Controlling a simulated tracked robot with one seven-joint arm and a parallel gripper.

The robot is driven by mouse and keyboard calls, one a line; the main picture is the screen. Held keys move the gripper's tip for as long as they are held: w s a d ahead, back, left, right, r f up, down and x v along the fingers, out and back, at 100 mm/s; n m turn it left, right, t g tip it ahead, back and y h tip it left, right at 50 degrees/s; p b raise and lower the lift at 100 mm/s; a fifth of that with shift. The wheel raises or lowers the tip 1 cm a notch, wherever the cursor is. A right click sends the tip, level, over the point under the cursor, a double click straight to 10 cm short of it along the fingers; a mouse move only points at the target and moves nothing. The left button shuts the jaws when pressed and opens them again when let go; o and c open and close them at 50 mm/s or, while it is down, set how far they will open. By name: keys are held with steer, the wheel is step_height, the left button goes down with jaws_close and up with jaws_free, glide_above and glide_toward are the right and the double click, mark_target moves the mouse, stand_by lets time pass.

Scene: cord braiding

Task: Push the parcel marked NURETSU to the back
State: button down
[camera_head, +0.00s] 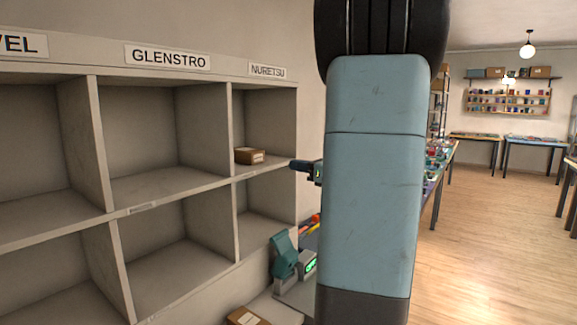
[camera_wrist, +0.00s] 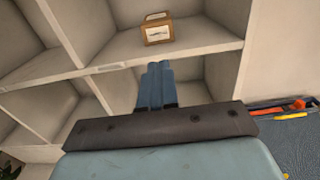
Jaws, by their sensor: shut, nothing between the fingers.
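A small brown parcel (camera_head: 250,156) sits on the upper right shelf compartment, under the label NURETSU (camera_head: 268,71), near the front edge. Any marking on the parcel itself is too small to read. In the wrist view the parcel (camera_wrist: 158,30) stands upright with a pale label facing me. My gripper (camera_head: 293,164) is to the right of the parcel and apart from it, in front of the shelf. In the wrist view its fingers (camera_wrist: 158,66) are together and empty, pointing toward the shelf just below the parcel. My arm hides much of the middle of the head view.
The shelf unit (camera_head: 91,140) has upright dividers and a lower row of compartments. The GLENSTRO compartment (camera_head: 150,130) to the left is empty. Another brown parcel (camera_head: 246,316) lies low in front, near a teal device (camera_head: 284,255). Behind the parcel the compartment is clear.

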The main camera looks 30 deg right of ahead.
mark_target(259, 159)
steer(key=x, duration=1.2)
steer(key=shift+w+a, duration=0.15)
steer(key=shift+w, duration=0.05)
steer(key=shift+x, duration=1.6)
steer(key=shift+s, duration=0.1)
